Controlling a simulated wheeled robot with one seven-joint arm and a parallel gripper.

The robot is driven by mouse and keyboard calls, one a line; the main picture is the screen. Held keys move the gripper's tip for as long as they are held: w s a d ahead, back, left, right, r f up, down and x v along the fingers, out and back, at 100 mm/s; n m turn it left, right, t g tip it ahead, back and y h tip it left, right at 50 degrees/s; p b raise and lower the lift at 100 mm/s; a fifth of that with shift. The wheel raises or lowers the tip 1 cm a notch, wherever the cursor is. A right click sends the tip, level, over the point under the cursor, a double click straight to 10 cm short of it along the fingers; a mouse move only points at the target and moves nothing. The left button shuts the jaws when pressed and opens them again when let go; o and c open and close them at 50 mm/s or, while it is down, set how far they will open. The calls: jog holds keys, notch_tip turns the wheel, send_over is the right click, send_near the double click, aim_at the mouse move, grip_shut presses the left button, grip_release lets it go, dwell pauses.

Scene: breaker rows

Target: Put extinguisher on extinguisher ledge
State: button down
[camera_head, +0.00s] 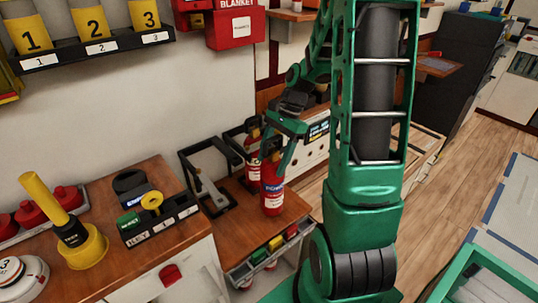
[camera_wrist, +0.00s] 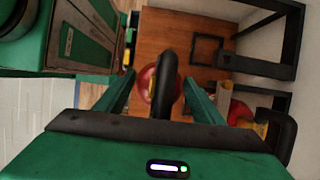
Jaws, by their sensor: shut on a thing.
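A red extinguisher (camera_head: 272,192) with a white label hangs or stands upright at the brown wooden ledge (camera_head: 235,222); I cannot tell whether its base touches. My gripper (camera_head: 281,138) is at its top, shut on it. In the wrist view, the extinguisher's red body (camera_wrist: 147,84) and black handle sit between the fingers of my gripper (camera_wrist: 158,80). The brown ledge surface (camera_wrist: 160,35) lies beyond it. A second red extinguisher (camera_head: 252,152) stands behind and left of the held one, beside a black frame; its lower part is partly hidden.
Black metal frames (camera_head: 208,180) stand on the ledge's left side. A key holder (camera_head: 160,222) and a yellow-handled device (camera_head: 78,240) are on the wooden counter at left. A rack of coloured items (camera_head: 270,252) runs along the ledge's front. My arm hides the area to the right.

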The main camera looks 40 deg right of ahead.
jog(key=shift+f, duration=0.9)
jog(key=shift+c, duration=2.4)
grip_release()
jog(key=shift+f, duration=0.15)
